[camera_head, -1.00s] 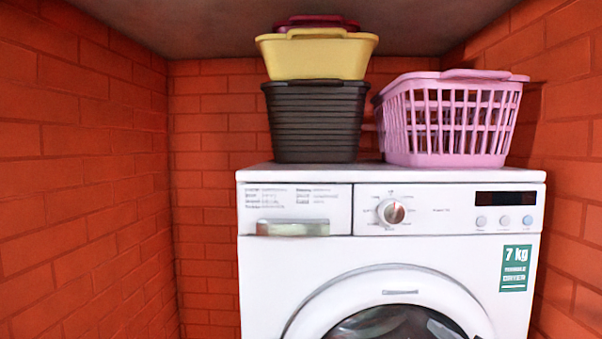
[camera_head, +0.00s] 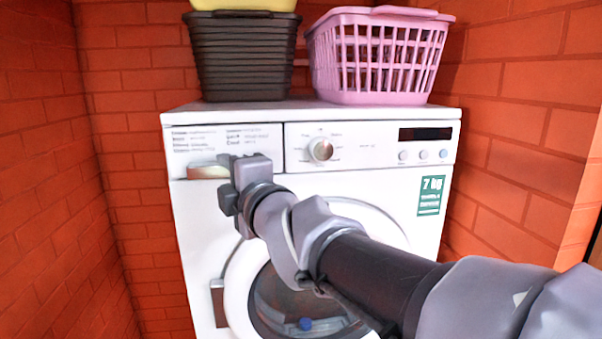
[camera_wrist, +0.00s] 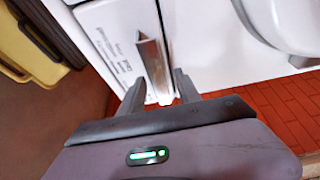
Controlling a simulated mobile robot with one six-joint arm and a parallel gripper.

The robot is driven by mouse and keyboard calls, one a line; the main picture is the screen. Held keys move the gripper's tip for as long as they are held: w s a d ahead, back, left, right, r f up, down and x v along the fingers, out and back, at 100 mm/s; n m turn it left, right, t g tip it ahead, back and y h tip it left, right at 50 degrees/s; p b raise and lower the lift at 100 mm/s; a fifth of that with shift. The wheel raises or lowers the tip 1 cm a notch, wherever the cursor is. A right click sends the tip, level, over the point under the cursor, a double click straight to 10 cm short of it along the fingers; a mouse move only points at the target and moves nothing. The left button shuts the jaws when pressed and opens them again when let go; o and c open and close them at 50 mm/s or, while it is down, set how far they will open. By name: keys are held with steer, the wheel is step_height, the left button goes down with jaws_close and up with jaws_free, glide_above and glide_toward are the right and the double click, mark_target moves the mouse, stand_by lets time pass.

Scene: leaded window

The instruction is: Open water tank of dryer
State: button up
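The white dryer (camera_head: 375,185) stands ahead of me against the brick wall. Its water tank front (camera_head: 205,142) is the printed panel at upper left, flush with the dryer's face. The pale metallic tank handle (camera_head: 205,172) runs along the panel's lower edge, its right part hidden by my gripper (camera_head: 229,161). In the wrist view, the handle (camera_wrist: 151,62) lies between the lines of the two fingers of my gripper (camera_wrist: 158,83). The fingers are apart, one on each side of the handle's near end. I cannot tell whether they touch it.
A dark basket (camera_head: 242,60) with a yellow one (camera_head: 245,24) above it and a pink basket (camera_head: 375,60) stand on the dryer top. The round door (camera_head: 237,290) is below the panel. Brick walls (camera_head: 45,190) close in on both sides.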

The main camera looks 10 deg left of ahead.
steer(key=shift+w+a, duration=0.2)
steer(key=shift+c, duration=0.2)
jaws_close()
steer(key=shift+s+d+f, duration=0.1)
steer(key=shift+f, duration=0.1)
stand_by(1.0)
